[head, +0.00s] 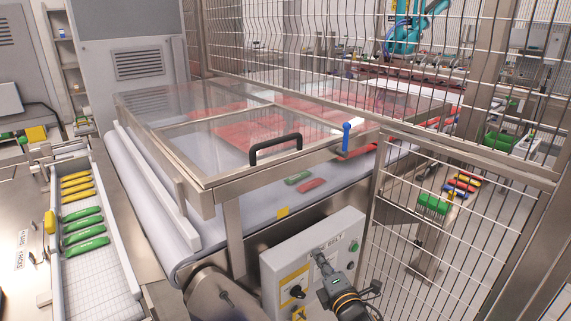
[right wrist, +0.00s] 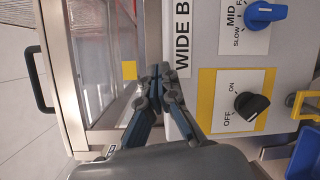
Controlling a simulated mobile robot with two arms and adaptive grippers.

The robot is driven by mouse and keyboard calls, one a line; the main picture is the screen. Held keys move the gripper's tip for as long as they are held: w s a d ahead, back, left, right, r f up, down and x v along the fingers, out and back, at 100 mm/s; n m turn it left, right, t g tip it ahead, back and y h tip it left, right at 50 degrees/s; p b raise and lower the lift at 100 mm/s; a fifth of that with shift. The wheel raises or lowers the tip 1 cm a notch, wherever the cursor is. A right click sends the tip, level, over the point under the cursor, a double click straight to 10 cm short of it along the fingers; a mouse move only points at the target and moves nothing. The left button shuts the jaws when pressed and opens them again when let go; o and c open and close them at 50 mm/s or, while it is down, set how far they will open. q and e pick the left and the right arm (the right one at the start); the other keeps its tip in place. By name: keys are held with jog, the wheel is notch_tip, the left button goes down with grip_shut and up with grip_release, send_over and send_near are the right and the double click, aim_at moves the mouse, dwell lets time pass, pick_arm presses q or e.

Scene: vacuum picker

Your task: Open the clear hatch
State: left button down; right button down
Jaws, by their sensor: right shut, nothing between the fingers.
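The clear hatch (head: 225,138) is a transparent panel in a metal frame, lying down over the conveyor. Its black handle (head: 275,149) is on the front edge; a black handle (right wrist: 38,80) also shows at the left in the right wrist view. A blue lever (head: 346,137) stands at the frame's front right corner. My right gripper (head: 318,254) is shut and empty, in front of the control box, below and to the right of the handle. Its closed fingers show in the right wrist view (right wrist: 163,72). My left gripper is not in view.
The grey control box (head: 335,232) carries an on/off knob (right wrist: 252,105), a blue speed knob (right wrist: 266,13) and a green button. A wire fence (head: 450,205) closes off the right. Green and red packets lie on the belt (head: 235,222). A white tray (head: 95,270) of yellow and green packets is at left.

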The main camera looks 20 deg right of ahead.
jog(key=w+r+n+t+y, duration=0.3)
jog(key=r+n+t, duration=0.1)
jog(key=r+n, duration=0.6)
jog(key=n+t+y+b, duration=0.1)
jog(key=n+t+y, duration=0.1)
jog(key=n+y, duration=0.55)
send_near(286, 157)
jog(key=shift+n+h, duration=0.75)
jog(key=shift+n, duration=0.1)
jog(key=shift+w+a+r+p, duration=0.4)
jog(key=shift+w+a+r, duration=0.2)
jog(key=shift+w+r, duration=0.45)
jog(key=shift+w+a+r+p, duration=0.45)
jog(key=shift+w+a+r, duration=0.25)
jog(key=shift+r, duration=0.55)
jog(key=shift+w+a+r+p, duration=0.4)
jog(key=shift+w+a+r, duration=0.1)
jog(key=shift+w+r, duration=0.6)
jog(key=shift+s+r, duration=0.1)
jog(key=shift+r, duration=0.1)
